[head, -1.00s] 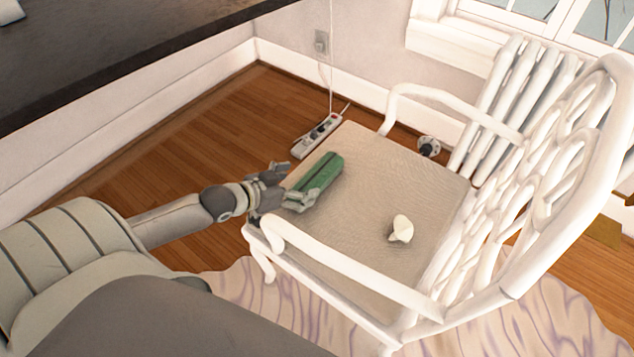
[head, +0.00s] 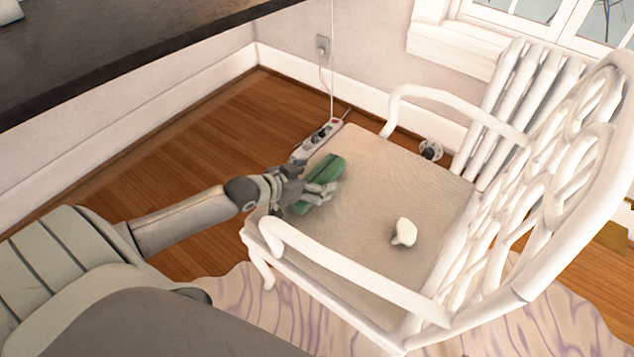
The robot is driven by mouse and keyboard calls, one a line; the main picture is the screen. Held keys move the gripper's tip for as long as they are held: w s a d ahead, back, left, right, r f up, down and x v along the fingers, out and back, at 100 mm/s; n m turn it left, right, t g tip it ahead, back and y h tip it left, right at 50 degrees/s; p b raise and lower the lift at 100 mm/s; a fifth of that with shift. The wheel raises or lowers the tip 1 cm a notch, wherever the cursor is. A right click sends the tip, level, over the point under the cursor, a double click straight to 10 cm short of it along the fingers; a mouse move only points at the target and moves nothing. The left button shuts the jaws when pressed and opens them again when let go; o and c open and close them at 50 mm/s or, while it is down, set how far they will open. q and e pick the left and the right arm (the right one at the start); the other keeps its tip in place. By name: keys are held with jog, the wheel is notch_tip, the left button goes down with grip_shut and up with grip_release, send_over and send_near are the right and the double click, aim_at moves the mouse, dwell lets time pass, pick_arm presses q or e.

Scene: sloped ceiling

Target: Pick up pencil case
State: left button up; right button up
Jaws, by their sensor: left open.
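The green pencil case (head: 327,168) lies on the beige seat of the white armchair, near the seat's left edge. My left gripper (head: 318,190) reaches in from the left over that edge. It is open, with its fingers at the near part of the case and overlapping it in the picture. The fingers and wrist hide part of the case. I cannot tell whether the fingers touch it. My right gripper is not in view.
The white armchair (head: 360,278) has armrests and an openwork back at right. A small white mushroom-shaped object (head: 404,232) rests on the seat. A power strip (head: 318,138) lies on the floor behind. A dark tabletop (head: 100,45) is at upper left.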

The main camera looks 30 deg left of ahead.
pick_arm(q)
jog(key=shift+c, duration=0.4)
jog(key=shift+s+f, duration=0.1)
jog(key=c, duration=1.2)
